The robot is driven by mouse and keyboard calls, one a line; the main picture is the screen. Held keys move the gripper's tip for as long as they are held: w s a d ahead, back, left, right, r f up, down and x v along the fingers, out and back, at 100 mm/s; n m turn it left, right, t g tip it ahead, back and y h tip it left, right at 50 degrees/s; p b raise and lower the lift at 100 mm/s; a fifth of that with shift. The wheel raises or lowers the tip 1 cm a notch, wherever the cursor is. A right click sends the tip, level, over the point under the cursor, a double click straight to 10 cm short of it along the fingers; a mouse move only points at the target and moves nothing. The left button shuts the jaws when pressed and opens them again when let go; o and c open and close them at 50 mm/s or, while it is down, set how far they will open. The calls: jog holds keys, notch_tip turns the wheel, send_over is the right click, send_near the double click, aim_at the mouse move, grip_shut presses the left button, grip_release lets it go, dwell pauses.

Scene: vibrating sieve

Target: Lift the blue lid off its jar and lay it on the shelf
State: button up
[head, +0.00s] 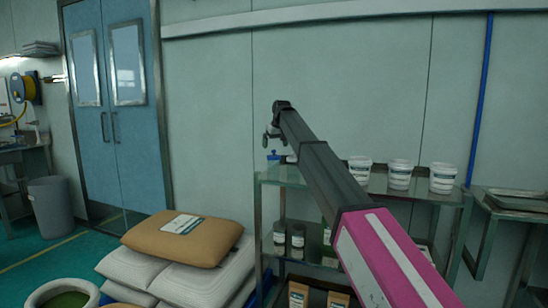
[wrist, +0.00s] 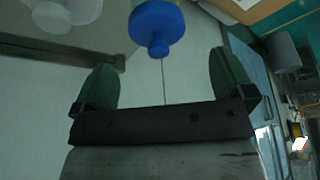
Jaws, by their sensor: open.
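The blue lid (head: 273,155) shows at the left end of the top shelf (head: 330,183), just below my gripper (head: 271,133). In the wrist view the lid (wrist: 157,22) has a small round knob that points toward my gripper (wrist: 165,82). A pale strip of the jar (wrist: 148,2) shows at the top edge behind the lid. The lid appears to sit on it. My two green fingers are apart with nothing between them. The knob lies ahead of the gap, not between the fingers.
Several white tubs (head: 399,174) stand along the top shelf to the right. White containers (wrist: 68,12) also show beside the lid in the wrist view. Dark jars (head: 297,241) stand on the lower shelf. Stacked sacks (head: 180,238) lie left of the rack.

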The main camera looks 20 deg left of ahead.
aim_at(274, 154)
jog(key=shift+x, duration=3)
jog(key=shift+d, duration=0.1)
jog(key=c, duration=0.8)
